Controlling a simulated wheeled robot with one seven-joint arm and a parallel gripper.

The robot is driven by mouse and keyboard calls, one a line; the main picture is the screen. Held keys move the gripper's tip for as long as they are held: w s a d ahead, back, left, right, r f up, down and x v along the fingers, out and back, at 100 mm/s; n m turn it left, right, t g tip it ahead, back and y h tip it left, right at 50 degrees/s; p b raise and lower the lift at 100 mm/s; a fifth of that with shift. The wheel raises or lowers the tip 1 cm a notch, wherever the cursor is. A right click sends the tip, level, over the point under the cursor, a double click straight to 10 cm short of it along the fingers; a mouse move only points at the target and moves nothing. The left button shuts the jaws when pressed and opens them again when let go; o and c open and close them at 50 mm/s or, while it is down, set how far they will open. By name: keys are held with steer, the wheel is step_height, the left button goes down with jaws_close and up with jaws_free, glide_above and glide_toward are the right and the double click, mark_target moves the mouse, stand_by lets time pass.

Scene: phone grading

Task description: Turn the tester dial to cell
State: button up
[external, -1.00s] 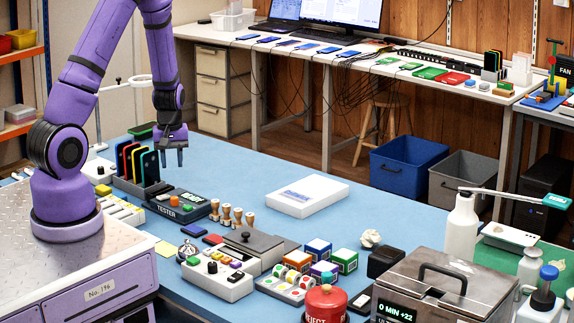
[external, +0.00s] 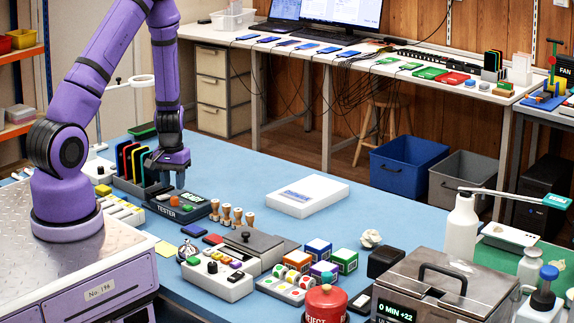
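The tester (external: 180,207) is a dark box marked "TESTER" on the blue bench, left of the middle. An orange dial (external: 174,201) sits on its top, with a small green part to its right. My gripper (external: 168,186) points down just above the tester, close over the dial. I cannot tell whether its fingers touch the dial. The gap between the fingers is too small to judge here. The dial's setting and the "cell" mark are too small to read.
A rack of colored phones (external: 133,163) stands close left of my gripper. Wooden-handled stamps (external: 226,213) stand right of the tester. A white box (external: 307,196) lies farther right.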

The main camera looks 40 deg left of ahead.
mark_target(174, 197)
steer(key=shift+f, duration=2.3)
steer(key=c, duration=0.6)
